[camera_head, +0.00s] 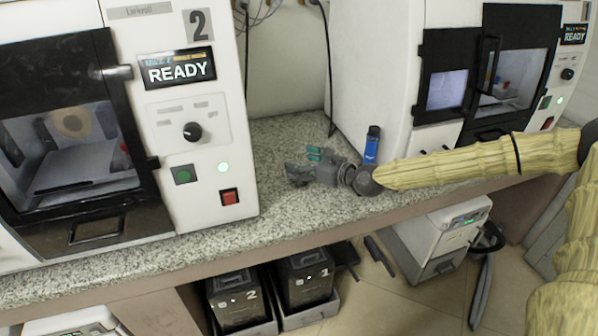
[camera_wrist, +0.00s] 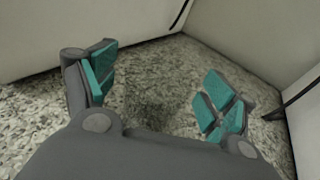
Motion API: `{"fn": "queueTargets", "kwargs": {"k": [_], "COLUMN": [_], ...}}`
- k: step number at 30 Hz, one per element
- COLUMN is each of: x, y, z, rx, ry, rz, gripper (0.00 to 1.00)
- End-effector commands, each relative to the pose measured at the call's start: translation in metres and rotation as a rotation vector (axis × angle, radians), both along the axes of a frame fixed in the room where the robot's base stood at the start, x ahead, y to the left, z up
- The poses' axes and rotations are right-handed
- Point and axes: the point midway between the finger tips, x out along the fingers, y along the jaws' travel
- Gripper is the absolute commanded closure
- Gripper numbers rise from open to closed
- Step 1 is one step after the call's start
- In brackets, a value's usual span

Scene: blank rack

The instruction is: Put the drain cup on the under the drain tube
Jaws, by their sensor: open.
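My gripper (camera_head: 304,165) is low over the granite counter, in the gap between the two white machines. In the wrist view my gripper (camera_wrist: 162,88) has its teal-padded fingers spread wide apart. Only speckled counter shows between them, so it is empty. I cannot make out a drain cup in either view. I cannot identify a drain tube either.
A blue bottle with a dark cap (camera_head: 372,145) stands close behind my arm. The left machine (camera_head: 215,110) reads READY and 2; the right machine (camera_head: 395,60) stands beyond the gap. The granite counter (camera_head: 280,215) is clear in front. Boxes labelled 2 (camera_head: 238,297) and 1 (camera_head: 306,278) sit below.

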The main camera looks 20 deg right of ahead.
Motion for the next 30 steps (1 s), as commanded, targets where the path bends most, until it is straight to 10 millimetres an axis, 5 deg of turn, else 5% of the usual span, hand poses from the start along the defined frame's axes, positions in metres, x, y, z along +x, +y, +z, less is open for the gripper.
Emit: {"fn": "queueTargets", "kwargs": {"k": [11,20,30], "x": [0.0056,0.0054,0.0055], "y": [0.0039,0.0039,0.0038], "z": [-0.0017,-0.0014,0.0], "rx": [0.001,0.001,0.001], "ry": [0.001,0.001,-0.001], "rz": [0.0,0.0,0.0], "gripper": [0.16,0.64,0.68]}}
